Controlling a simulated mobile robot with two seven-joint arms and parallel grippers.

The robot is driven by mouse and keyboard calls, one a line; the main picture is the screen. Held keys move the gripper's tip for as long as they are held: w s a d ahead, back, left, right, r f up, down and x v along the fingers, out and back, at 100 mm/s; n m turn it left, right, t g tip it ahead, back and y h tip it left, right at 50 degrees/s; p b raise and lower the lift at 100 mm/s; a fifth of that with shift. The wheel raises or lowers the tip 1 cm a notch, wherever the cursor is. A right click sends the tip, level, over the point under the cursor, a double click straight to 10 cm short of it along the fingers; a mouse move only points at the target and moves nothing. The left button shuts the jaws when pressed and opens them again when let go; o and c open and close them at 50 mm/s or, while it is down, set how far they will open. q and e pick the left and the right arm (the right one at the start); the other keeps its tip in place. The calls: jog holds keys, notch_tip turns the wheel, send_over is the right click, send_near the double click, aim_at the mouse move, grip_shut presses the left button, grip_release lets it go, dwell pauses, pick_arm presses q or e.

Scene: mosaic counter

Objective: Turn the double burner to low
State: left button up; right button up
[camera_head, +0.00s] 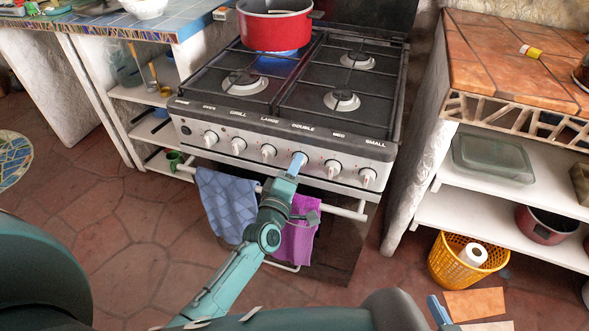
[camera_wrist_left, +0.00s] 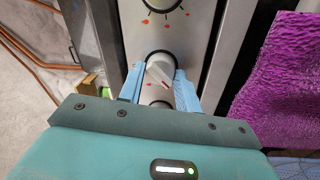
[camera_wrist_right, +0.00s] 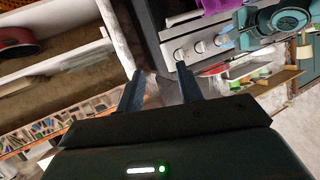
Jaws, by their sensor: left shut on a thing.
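The stove (camera_head: 300,80) has a row of white knobs under printed labels. My left gripper (camera_head: 298,162) is at the knob below the label DOUBLE. In the left wrist view that double burner knob (camera_wrist_left: 159,70) has a pale tilted handle with a red mark, and the blue fingers of my left gripper (camera_wrist_left: 160,90) are shut on it, one on each side. My right gripper (camera_wrist_right: 160,88) is open and empty, away from the stove. One of its blue fingers shows at the bottom right of the head view.
A red pot (camera_head: 275,25) stands on the back left burner, with blue flame under it. A blue towel (camera_head: 226,205) and a purple towel (camera_head: 297,235) hang on the oven rail below the knobs. A yellow basket (camera_head: 452,263) stands on the floor at right.

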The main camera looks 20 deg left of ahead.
pick_arm(q)
jog(key=shift+f+n, duration=0.1)
jog(key=shift+n, duration=0.7)
pick_arm(e)
jog(key=shift+w+r, duration=0.1)
jog(key=shift+r, duration=0.25)
jog(key=shift+f, duration=0.1)
pick_arm(q)
jog(key=o, duration=1)
jog(key=shift+c, duration=0.2)
pick_arm(e)
jog(key=shift+f, duration=0.15)
pick_arm(q)
jog(key=s, duration=1.3)
jog(key=shift+a+f, duration=0.3)
jog(key=shift+f, duration=0.1)
pick_arm(e)
jog(key=shift+a, duration=0.1)
pick_arm(q)
jog(key=shift+s, duration=0.1)
